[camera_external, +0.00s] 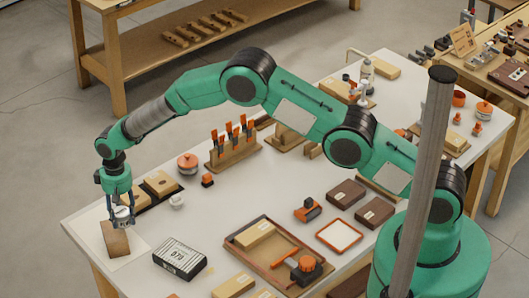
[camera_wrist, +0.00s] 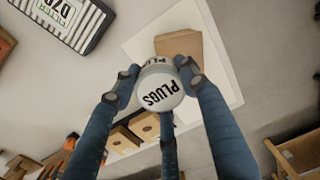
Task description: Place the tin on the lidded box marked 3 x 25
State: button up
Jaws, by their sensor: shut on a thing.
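The tin is white with dark lettering that reads PLUGS in the wrist view (camera_wrist: 160,92); it also shows in the external view (camera_external: 123,213). My gripper (camera_external: 118,205) is shut on the tin at the left end of the bench, with the fingers around its sides. A plain tan box or block (camera_external: 115,240) stands on a white sheet just below the tin; it also shows in the wrist view (camera_wrist: 182,46). Whether the tin touches it I cannot tell. I cannot read a 3 x 25 mark on any box; small labels are too blurred.
A black-and-white box (camera_external: 180,258) lies to the right of the tan block. Two boxes with round marks (camera_external: 160,184) sit behind my gripper.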

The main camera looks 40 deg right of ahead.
aim_at(124, 222)
jog(key=shift+f, duration=1.6)
jog(key=shift+f, duration=0.2)
jog(key=o, duration=1.2)
jog(key=shift+r, duration=0.25)
jog(key=shift+d+r, duration=0.15)
jog(key=shift+r, duration=2.85)
jog(key=shift+d+r, duration=0.1)
jog(key=shift+r, duration=2.85)
